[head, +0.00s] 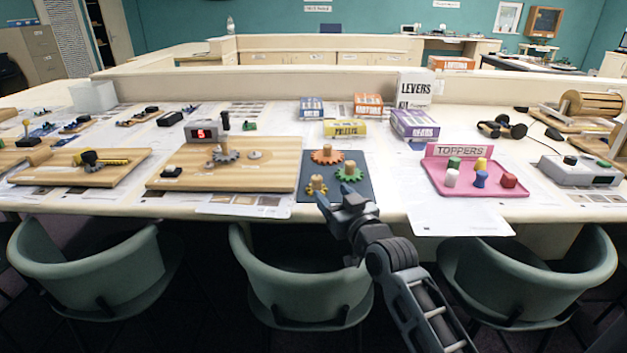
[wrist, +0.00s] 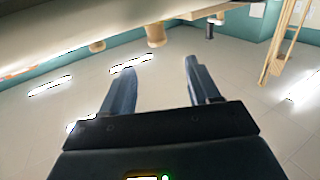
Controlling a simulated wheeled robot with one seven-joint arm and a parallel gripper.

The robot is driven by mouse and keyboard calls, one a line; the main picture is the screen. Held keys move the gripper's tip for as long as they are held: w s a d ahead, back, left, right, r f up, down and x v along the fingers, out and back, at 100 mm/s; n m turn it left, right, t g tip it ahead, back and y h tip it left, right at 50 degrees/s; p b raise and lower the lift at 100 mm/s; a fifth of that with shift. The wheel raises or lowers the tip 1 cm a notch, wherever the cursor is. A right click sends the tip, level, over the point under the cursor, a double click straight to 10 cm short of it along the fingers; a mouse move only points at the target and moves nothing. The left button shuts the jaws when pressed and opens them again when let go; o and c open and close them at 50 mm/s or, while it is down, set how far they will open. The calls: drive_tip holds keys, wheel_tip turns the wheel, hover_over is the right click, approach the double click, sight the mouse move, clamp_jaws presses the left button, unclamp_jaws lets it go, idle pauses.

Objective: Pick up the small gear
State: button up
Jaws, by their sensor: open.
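A small yellow gear (head: 313,190) with a tan knob lies at the front of a dark mat (head: 308,165) in the head view. A larger orange gear (head: 325,157) and a green gear (head: 350,174) lie behind it on the mat, each with a tan knob. My gripper (head: 336,197) is at the table's front edge, just right of and nearer than the yellow gear, apparently not holding anything. In the wrist view its fingers (wrist: 166,63) stand apart with nothing between them. I cannot identify the small gear in the wrist view.
A wooden board (head: 270,180) with a grey gear and a display stands left of the mat. A pink "TOPPERS" tray (head: 437,178) with several coloured pegs is to the right. Boxes (head: 415,124) stand behind. Green chairs (head: 300,290) line the front edge.

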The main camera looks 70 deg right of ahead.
sight(319, 180)
drive_tip(key=x, duration=0.2)
drive_tip(key=shift+w+d, duration=0.15)
drive_tip(key=shift+d, duration=0.1)
drive_tip(key=shift+f+p+x, duration=0.1)
drive_tip(key=shift+p+x, duration=0.05)
drive_tip(key=shift+x, duration=1.15)
drive_tip(key=shift+f+p+x, duration=0.15)
drive_tip(key=shift+x, duration=1.15)
drive_tip(key=shift+c, duration=0.2)
drive_tip(key=c, duration=1.1)
